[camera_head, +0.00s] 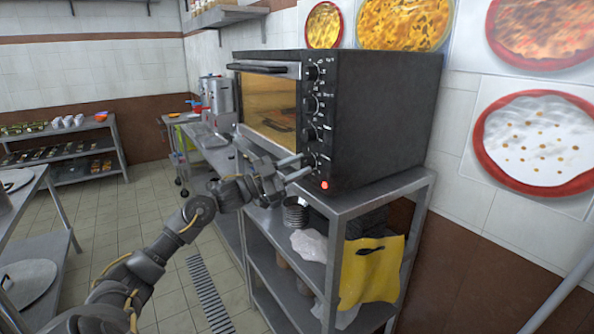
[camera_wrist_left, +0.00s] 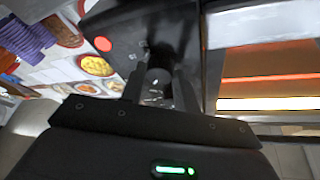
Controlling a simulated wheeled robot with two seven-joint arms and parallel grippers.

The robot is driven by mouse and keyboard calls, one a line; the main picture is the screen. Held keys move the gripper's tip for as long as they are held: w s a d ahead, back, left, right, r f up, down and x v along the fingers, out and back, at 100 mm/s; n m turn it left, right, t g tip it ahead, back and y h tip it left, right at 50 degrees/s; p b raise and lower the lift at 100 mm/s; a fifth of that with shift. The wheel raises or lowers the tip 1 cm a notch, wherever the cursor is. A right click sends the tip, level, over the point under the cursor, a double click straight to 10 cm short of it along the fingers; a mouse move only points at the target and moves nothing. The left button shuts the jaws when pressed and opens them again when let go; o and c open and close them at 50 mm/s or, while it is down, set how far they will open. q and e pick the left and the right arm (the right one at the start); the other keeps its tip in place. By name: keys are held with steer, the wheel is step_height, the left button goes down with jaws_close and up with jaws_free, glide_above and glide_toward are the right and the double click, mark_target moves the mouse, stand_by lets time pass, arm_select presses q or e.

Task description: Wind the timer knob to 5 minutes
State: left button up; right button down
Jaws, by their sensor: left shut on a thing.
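The black countertop oven (camera_head: 372,115) has a column of several knobs along the right edge of its front. My left gripper (camera_head: 303,166) is at the lowest knob, shut on it. In the left wrist view the dark round timer knob (camera_wrist_left: 157,84) sits between the two fingers of my left gripper (camera_wrist_left: 160,88). The knob's markings are too blurred to read. In the head view the fingers partly cover this knob. A red lamp (camera_head: 325,185) glows just below it and also shows in the left wrist view (camera_wrist_left: 103,44). My right gripper is not in view.
The oven stands on a metal shelf rack (camera_head: 384,190) with bowls, a white cloth and a yellow cloth (camera_head: 371,270) below. The oven's glass door (camera_head: 268,103) is shut, left of the knobs. A steel table (camera_head: 30,187) stands at the left, with open floor between.

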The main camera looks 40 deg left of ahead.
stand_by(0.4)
arm_select(q)
steer(key=o, duration=1)
steer(key=shift+s+a+f, duration=0.15)
steer(key=shift+s+f, duration=0.05)
steer(key=shift+s, duration=0.05)
steer(key=b+v, duration=0.4)
steer(key=v, duration=0.6)
steer(key=shift+s+a+r, duration=0.1)
steer(key=shift+r, duration=0.05)
